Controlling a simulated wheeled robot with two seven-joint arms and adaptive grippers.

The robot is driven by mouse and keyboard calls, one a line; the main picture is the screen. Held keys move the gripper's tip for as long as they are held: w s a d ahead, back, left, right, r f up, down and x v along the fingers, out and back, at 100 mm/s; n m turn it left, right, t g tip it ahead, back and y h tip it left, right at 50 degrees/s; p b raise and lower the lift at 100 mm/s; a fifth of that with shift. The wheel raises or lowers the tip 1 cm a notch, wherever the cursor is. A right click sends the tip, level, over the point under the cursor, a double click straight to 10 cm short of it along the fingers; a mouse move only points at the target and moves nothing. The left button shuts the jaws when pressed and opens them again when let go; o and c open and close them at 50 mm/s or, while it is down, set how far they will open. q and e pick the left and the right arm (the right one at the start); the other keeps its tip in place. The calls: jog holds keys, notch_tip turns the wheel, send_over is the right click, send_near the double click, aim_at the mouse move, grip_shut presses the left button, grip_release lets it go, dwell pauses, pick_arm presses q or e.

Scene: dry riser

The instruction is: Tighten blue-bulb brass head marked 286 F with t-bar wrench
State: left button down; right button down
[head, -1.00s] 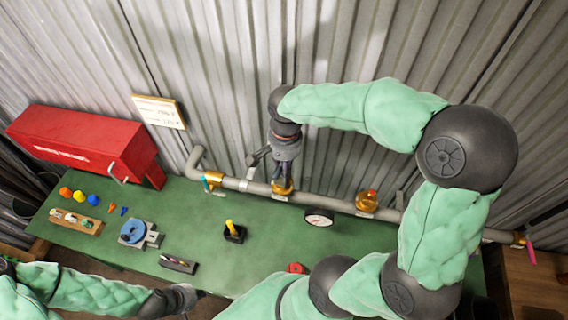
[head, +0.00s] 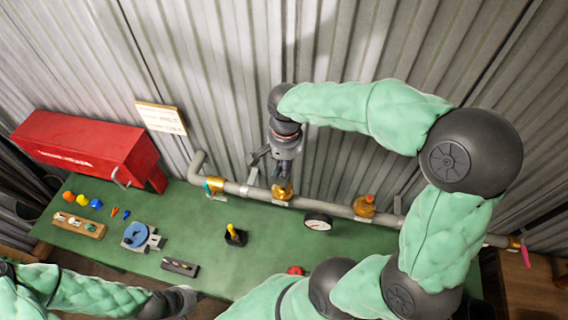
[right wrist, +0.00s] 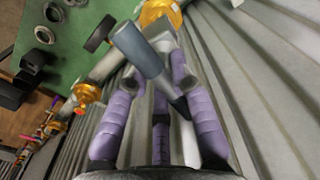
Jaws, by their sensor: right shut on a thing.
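Beyond the bar, a brass head (right wrist: 160,12) shows at the top edge. Whether the wrench is seated on it cannot be told, and its bulb and marking are hidden. Another brass head (head: 364,206) with a reddish-orange top sits further right on the pipe. My left gripper (head: 188,298) is low at the left, its jaws unclear.
The grey pipe (head: 335,207) runs along the corrugated wall. A gauge (head: 318,221) is just in front of it. A red cabinet (head: 85,145) stands at back left.

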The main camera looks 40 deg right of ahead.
jog(key=shift+r+p, duration=0.5)
jog(key=shift+r, duration=0.35)
jog(key=shift+r+p, duration=1.45)
jog(key=shift+r, duration=0.55)
